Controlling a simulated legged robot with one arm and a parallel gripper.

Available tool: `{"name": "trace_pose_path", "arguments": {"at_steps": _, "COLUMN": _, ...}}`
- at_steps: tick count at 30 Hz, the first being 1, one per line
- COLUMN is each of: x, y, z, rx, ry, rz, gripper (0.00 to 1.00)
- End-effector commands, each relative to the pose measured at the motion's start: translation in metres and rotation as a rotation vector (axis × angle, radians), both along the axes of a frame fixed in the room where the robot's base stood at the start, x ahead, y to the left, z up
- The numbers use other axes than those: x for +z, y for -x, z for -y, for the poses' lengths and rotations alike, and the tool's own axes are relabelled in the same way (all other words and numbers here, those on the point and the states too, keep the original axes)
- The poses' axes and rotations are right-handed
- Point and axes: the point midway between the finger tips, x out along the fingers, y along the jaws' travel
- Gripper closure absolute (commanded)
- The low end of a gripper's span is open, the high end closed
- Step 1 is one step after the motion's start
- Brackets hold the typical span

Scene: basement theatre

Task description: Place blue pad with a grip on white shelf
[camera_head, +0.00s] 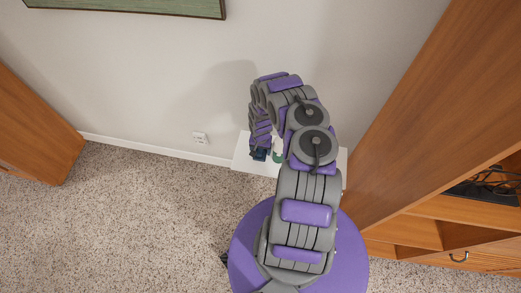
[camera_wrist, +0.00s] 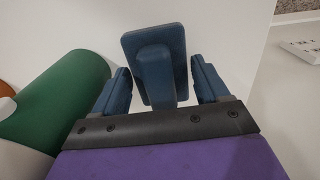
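The blue pad with a grip (camera_wrist: 153,42) shows in the wrist view, its grip pointing toward my gripper. My gripper (camera_wrist: 160,78) has its two dark blue fingers apart, one on each side of the grip, with visible gaps between. The pad appears to rest on the white shelf (camera_wrist: 226,45), though its underside is hidden. In the head view the white shelf (camera_head: 243,158) sits low by the wall, partly covered by my arm. My gripper (camera_head: 260,154) is over its left part, and the pad cannot be told apart from the fingers there.
A green cylindrical thing (camera_wrist: 62,98) lies close to the left of my gripper, with white and orange things beside it. A wooden cabinet (camera_head: 420,130) stands at the right, another (camera_head: 35,125) at the left. Carpet at the left is clear.

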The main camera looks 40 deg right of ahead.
Motion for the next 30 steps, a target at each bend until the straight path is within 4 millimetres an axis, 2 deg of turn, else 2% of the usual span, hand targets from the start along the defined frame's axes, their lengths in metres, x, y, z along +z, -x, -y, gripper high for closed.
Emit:
{"name": "trace_pose_path", "arguments": {"at_steps": 7, "x": 0.001, "y": 0.000, "z": 0.000, "rx": 0.000, "ry": 0.001, "rz": 0.001, "gripper": 0.24}}
{"name": "trace_pose_path", "arguments": {"at_steps": 11, "x": 0.010, "y": 0.000, "z": 0.000, "rx": 0.000, "ry": 0.002, "rz": 0.001, "gripper": 0.24}}
{"name": "trace_pose_path", "arguments": {"at_steps": 24, "x": 0.096, "y": -0.001, "z": 0.001, "rx": -0.001, "ry": 0.004, "rz": 0.002, "gripper": 0.24}}
{"name": "trace_pose_path", "arguments": {"at_steps": 30, "x": 0.117, "y": -0.001, "z": 0.000, "rx": 0.000, "ry": 0.002, "rz": 0.001, "gripper": 0.24}}
